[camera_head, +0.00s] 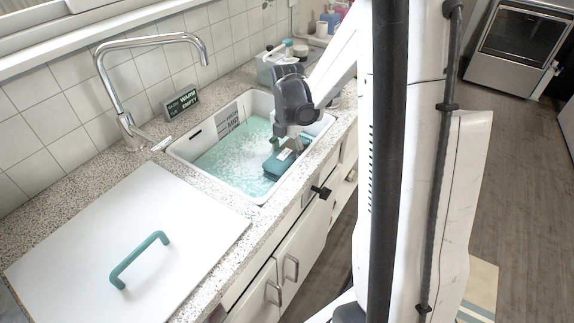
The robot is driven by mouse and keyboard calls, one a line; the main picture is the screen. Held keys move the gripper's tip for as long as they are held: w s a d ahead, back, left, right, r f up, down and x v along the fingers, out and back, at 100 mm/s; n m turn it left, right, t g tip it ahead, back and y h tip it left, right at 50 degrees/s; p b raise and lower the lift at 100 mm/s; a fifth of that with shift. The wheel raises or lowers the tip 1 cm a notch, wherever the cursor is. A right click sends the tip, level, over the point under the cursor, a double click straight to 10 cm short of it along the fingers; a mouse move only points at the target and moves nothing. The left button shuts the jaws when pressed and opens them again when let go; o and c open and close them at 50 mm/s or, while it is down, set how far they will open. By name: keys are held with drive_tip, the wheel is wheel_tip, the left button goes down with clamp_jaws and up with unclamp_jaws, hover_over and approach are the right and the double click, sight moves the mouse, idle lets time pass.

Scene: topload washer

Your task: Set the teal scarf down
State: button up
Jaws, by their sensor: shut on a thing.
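The teal scarf (275,164) is a small folded bundle with a pale label, at the right side of the white basin (184,155). My gripper (291,150) points down into the basin and is shut on the scarf. The scarf is low in the basin, at or just above the teal, foamy water (225,160). I cannot tell whether it touches the water. My wrist and gripper hide part of the basin's right side.
A chrome faucet (112,85) and a small dark sign (181,102) stand behind the basin. A white lid (75,235) with a teal handle (138,258) lies on the speckled counter at left. Cabinets (300,245) are below.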

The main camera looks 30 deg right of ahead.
drive_tip(key=shift+f+b, duration=0.3)
drive_tip(key=shift+f, duration=1.85)
drive_tip(key=shift+f, duration=0.2)
drive_tip(key=o, duration=1)
drive_tip(key=shift+r, duration=0.1)
